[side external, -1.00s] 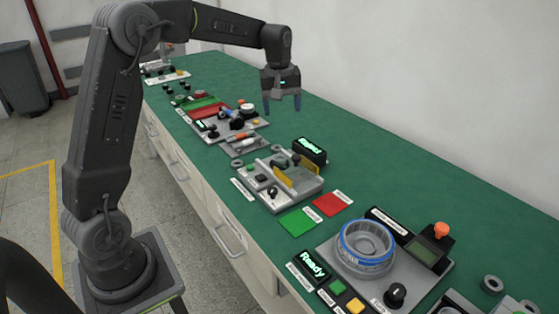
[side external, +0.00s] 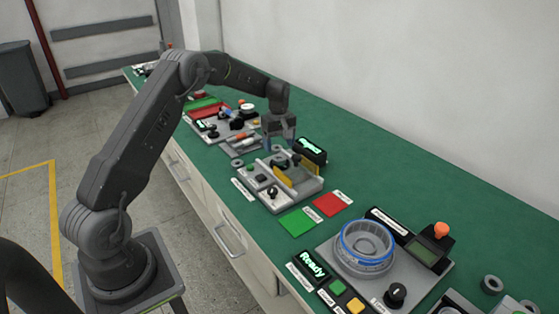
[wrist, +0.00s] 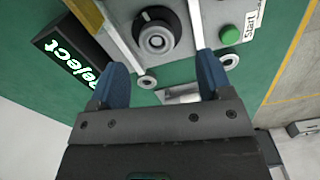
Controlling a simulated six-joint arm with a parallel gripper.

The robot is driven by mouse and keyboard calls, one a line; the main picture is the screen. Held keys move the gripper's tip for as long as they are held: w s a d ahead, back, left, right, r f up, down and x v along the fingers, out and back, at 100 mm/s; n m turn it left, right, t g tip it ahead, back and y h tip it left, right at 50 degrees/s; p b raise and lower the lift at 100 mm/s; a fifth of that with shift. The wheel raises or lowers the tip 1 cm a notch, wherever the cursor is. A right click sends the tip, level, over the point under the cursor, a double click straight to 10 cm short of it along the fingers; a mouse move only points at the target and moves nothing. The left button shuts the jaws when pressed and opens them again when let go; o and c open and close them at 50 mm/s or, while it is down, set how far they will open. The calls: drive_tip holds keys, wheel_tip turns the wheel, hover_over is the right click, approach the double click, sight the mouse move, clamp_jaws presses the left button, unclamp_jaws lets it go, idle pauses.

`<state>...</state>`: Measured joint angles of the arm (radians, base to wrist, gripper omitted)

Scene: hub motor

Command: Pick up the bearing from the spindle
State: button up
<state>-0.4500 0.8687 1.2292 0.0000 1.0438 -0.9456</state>
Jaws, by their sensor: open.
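My gripper (side external: 280,146) is above the back end of a grey test station (side external: 300,197) on the green bench. In the wrist view my gripper's blue fingers (wrist: 160,68) are spread, with nothing between them. A grey ring, seemingly the bearing (wrist: 156,40), sits on a round black spindle (wrist: 143,22) on the station, just ahead of the fingertips and roughly centred between them. The fingers are apart from it. In the side view the bearing is too small and too near the gripper to make out clearly.
A display reading "Reject" (wrist: 68,60) stands beside the spindle, with a green Start button (wrist: 229,35) on the other side. A loose grey ring (wrist: 229,61) lies on the bench. Green (side external: 297,221) and red (side external: 333,203) mats lie in front of the station.

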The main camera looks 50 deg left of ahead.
sight(280, 160)
drive_tip(key=f, duration=0.5)
drive_tip(key=shift+w+d+f, duration=0.2)
drive_tip(key=shift+w+f, duration=0.05)
drive_tip(key=shift+f, duration=0.05)
drive_tip(key=shift+c, duration=0.2)
drive_tip(key=shift+r, duration=0.1)
drive_tip(key=c, duration=1)
drive_tip(key=shift+r, duration=0.15)
